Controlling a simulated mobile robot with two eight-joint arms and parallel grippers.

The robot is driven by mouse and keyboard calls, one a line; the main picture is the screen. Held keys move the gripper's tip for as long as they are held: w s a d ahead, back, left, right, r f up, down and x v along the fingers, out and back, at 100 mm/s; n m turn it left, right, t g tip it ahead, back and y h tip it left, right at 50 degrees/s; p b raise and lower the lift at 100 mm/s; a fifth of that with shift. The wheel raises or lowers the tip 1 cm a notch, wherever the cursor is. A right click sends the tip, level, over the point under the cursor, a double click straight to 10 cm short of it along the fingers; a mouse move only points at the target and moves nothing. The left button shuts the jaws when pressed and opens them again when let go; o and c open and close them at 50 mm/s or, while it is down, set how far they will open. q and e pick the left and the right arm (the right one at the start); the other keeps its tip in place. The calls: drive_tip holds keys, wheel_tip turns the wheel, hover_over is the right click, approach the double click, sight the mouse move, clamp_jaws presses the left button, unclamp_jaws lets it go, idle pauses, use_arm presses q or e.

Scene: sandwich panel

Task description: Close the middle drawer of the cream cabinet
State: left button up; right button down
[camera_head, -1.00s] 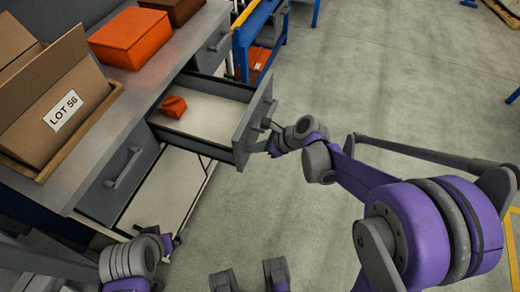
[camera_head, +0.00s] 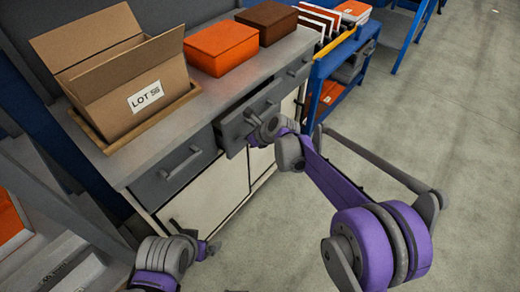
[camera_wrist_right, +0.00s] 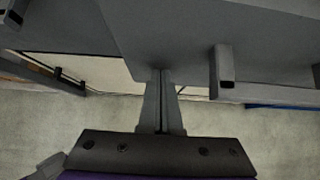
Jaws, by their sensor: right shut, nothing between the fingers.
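The cabinet (camera_head: 214,196) has cream lower doors, a grey top and a row of grey drawers. Its middle drawer (camera_head: 232,131) is nearly in, with its grey front still standing out a little from the row. My right gripper (camera_head: 250,127) is at this drawer's front, shut and empty. In the right wrist view its two fingers (camera_wrist_right: 161,88) are together, with tips at the grey drawer front (camera_wrist_right: 170,35); whether they touch is hard to tell. The handle (camera_wrist_right: 223,66) is to their right. My left gripper (camera_head: 208,249) is low, in front of the cabinet, its jaw state unclear.
On the cabinet top are an open cardboard box (camera_head: 135,85) marked LOT 56, an orange box (camera_head: 221,47) and a brown box (camera_head: 267,22). A blue-framed workbench (camera_head: 325,70) stands beyond. Floor (camera_head: 400,130) is clear at right.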

sight(231, 131)
drive_tip(key=w+a, duration=0.1)
drive_tip(key=a, duration=0.1)
drive_tip(key=w+a, duration=0.2)
drive_tip(key=shift+a, duration=0.2)
drive_tip(key=shift+r, duration=0.1)
drive_tip(key=shift+w+a, duration=0.1)
drive_tip(key=shift+a, duration=0.05)
